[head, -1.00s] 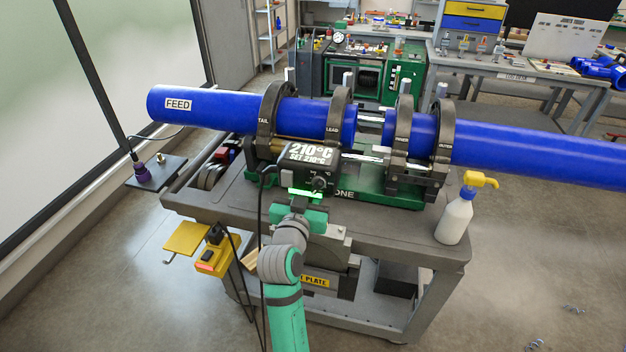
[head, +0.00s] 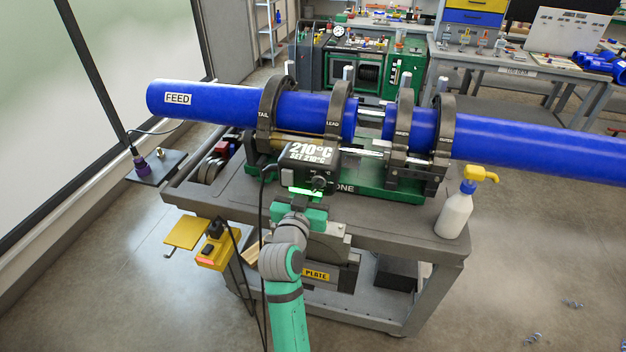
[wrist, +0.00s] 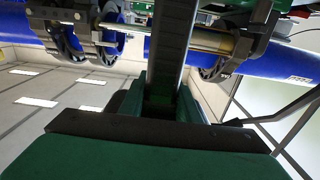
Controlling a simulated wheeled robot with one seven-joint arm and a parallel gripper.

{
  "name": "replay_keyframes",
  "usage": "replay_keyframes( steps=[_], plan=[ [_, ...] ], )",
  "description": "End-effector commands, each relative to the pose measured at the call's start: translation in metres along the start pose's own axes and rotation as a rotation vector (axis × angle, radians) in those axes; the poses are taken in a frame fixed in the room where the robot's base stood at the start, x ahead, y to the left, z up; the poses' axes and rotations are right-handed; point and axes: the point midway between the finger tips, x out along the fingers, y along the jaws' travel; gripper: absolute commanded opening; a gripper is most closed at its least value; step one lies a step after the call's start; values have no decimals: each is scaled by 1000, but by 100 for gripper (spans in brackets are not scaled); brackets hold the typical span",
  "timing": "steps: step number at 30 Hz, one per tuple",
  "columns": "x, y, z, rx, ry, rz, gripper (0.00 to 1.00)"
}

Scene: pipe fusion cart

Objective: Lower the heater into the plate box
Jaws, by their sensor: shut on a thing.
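The heater (head: 309,162) is a dark box with a lit 210°C display, held upright in front of the pipe clamps. My gripper (head: 300,208) is shut on the heater from the near side; a green light strip shows between them. The plate box (head: 347,273), dark with a yellow PLATE label, is on the near side of the cart, below my gripper and partly hidden by my arm. The heater is above it and apart from it. In the wrist view, a dark upright bar rises from my green gripper; the plate box cannot be made out there.
Two blue pipes (head: 225,103) sit in black clamps on the cart (head: 400,228), with a gap between their ends.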

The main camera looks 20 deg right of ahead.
Motion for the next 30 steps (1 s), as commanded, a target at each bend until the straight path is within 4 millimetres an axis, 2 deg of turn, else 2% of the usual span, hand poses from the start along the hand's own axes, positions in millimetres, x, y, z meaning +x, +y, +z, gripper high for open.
replay_keyframes(
  steps=[1, 30],
  plan=[
    [-1, 0, -12, 5, 24, -2, 0],
    [-1, 0, -5, 5, 22, -2, 0]
  ],
)
